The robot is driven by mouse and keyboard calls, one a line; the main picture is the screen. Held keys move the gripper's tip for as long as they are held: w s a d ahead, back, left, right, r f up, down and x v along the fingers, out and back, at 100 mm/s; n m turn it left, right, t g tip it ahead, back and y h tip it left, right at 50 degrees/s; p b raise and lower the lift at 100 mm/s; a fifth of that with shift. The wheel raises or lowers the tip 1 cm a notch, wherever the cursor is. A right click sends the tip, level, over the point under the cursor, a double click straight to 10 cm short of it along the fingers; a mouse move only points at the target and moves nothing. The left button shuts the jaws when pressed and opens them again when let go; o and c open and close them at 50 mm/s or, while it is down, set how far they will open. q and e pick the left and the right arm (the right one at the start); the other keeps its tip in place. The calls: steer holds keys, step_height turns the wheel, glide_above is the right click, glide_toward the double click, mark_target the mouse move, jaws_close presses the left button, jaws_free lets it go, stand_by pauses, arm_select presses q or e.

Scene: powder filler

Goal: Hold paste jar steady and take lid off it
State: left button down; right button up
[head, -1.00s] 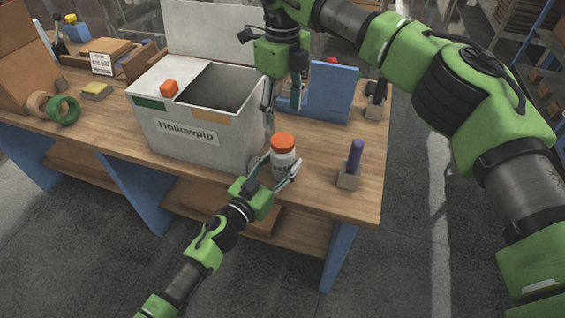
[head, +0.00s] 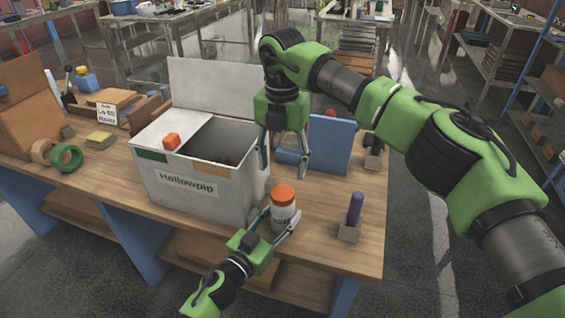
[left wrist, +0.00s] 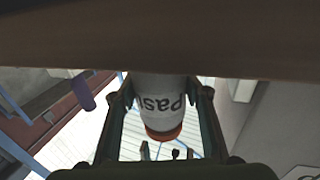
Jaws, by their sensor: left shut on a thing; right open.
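The white paste jar (head: 284,215) stands upright near the front edge of the wooden bench, with its orange lid (head: 283,194) on top. In the left wrist view the jar (left wrist: 160,95) appears upside down, with the lid (left wrist: 163,135) below it. My left gripper (head: 282,217) is shut on the jar's body, one finger on each side and below the lid. My right gripper (head: 284,174) points down behind and above the jar. Its two fingers are spread and empty, clear of the lid.
A large white Hollowpip box (head: 205,190) stands left of the jar, close to the left gripper. A purple marker (head: 356,207) stands in a grey block (head: 349,230) to the right. A blue panel (head: 332,143) stands behind. Green tape (head: 66,157) lies far left.

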mark_target(282, 192)
steer(key=m, duration=0.9)
steer(key=shift+m, duration=0.3)
steer(key=m, duration=0.3)
steer(key=shift+m, duration=0.4)
steer(key=m, duration=0.4)
steer(key=shift+f, duration=0.5)
arm_select(q)
steer(key=shift+f, duration=0.1)
arm_select(e)
steer(key=shift+f, duration=3.5)
steer(key=c, duration=1.2)
